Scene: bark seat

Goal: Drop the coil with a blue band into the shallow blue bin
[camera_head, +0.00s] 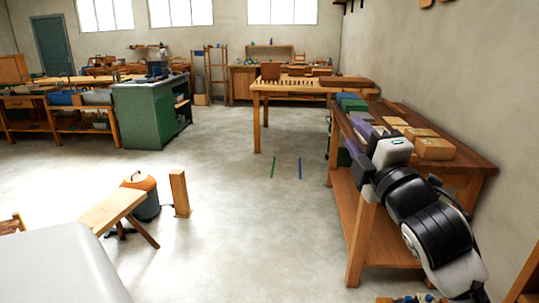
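My arm comes in from the lower right, over the workbench (467,160) by the right wall. My gripper (360,170) is at the bench's front-left edge, dark and small. Its fingers are not clear enough to show open or shut, or whether they hold anything. I cannot make out a coil with a blue band. I cannot tell whether the blue one is the shallow bin. Another blue bin (61,98) stands on a far left table.
A green cabinet (140,118) is farther back. The middle floor is mostly clear.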

